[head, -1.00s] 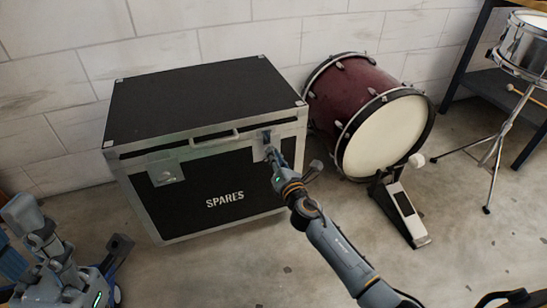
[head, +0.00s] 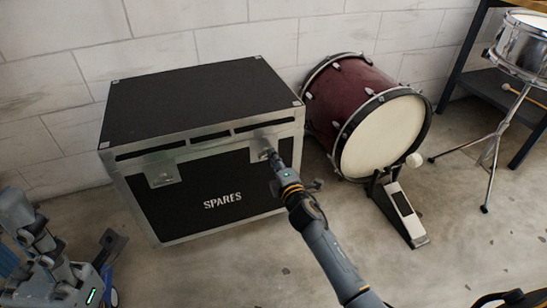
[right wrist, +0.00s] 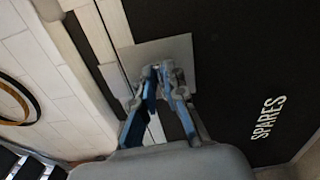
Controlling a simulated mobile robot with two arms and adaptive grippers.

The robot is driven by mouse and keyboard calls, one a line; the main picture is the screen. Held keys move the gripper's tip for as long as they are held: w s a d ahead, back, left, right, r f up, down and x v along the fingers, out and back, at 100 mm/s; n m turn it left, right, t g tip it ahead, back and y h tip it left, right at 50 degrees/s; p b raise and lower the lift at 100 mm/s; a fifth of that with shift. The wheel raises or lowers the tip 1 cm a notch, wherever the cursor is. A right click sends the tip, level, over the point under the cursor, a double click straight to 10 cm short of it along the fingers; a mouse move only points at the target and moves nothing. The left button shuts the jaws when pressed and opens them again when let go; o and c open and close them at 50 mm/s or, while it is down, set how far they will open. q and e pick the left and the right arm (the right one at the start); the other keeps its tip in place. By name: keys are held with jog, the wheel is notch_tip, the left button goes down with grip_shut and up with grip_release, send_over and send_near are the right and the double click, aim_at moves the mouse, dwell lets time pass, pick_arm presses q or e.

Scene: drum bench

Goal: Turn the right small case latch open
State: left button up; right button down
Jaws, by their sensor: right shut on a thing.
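The black SPARES case (head: 180,205) stands against the wall with its lid down. Its right small latch has a pale metal plate (head: 256,151) at the front right, just under the lid edge. My right gripper (head: 267,155) is at this plate and is shut on the latch's turning piece, which the fingers mostly hide. In the right wrist view the fingers (right wrist: 163,72) meet in front of the grey latch plate (right wrist: 184,49). The left latch (head: 163,173) is free. My left gripper (head: 110,243) is low at the left, away from the case; its jaws are unclear.
A dark red bass drum (head: 340,95) stands close to the right of the case, with its pedal (head: 401,213) on the floor in front. A snare drum on a stand (head: 492,155) is at the far right. The floor in front of the case is clear.

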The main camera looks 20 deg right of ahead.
jog(key=shift+f+m, duration=0.1)
jog(key=shift+m, duration=0.5)
jog(key=c, duration=1.4)
grip_release()
jog(key=s, duration=1.2)
jog(key=shift+d, duration=0.2)
